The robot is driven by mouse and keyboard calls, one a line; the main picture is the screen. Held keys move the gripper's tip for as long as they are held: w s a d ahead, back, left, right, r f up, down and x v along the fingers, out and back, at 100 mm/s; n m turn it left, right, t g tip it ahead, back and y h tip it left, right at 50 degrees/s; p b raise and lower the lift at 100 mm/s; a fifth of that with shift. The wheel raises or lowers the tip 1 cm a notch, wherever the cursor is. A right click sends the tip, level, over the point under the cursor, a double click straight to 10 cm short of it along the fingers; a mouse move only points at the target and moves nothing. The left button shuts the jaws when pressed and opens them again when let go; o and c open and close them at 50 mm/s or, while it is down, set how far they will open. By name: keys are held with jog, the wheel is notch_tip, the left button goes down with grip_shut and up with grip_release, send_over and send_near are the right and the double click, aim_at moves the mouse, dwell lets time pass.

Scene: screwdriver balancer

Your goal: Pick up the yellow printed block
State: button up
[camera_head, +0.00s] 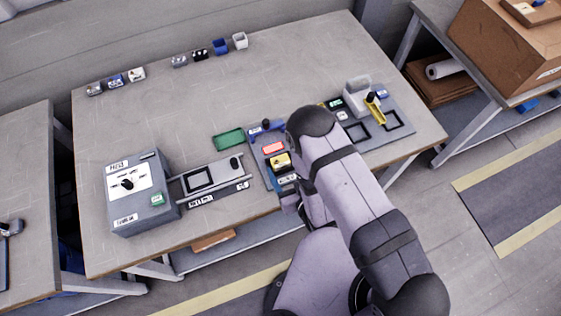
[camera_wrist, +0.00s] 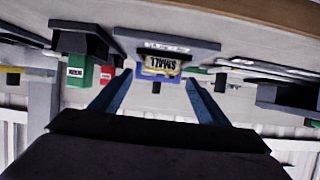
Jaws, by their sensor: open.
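A yellow block with a dark top (camera_head: 280,160) sits on the dark mat at the table's front, just left of my arm. In the wrist view, a yellow face printed "SMALL" (camera_wrist: 161,65) shows upside down below a grey ledge, between my fingers; I cannot tell for certain that it is the same block. In the head view my gripper is mostly hidden by my arm near the table's front edge.
A red piece (camera_head: 273,147) and a green tray (camera_head: 229,139) lie near the block. A grey box with a dial (camera_head: 130,190) stands at left. A grey holder (camera_head: 358,92) and a yellow piece (camera_head: 375,110) stand at right.

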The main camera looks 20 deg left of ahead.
aim_at(281, 161)
jog(key=shift+s+d+f, duration=0.15)
jog(key=shift+s, duration=0.15)
jog(key=shift+b+x, duration=1)
jog(key=shift+x, duration=1.5)
jog(key=c, duration=1.2)
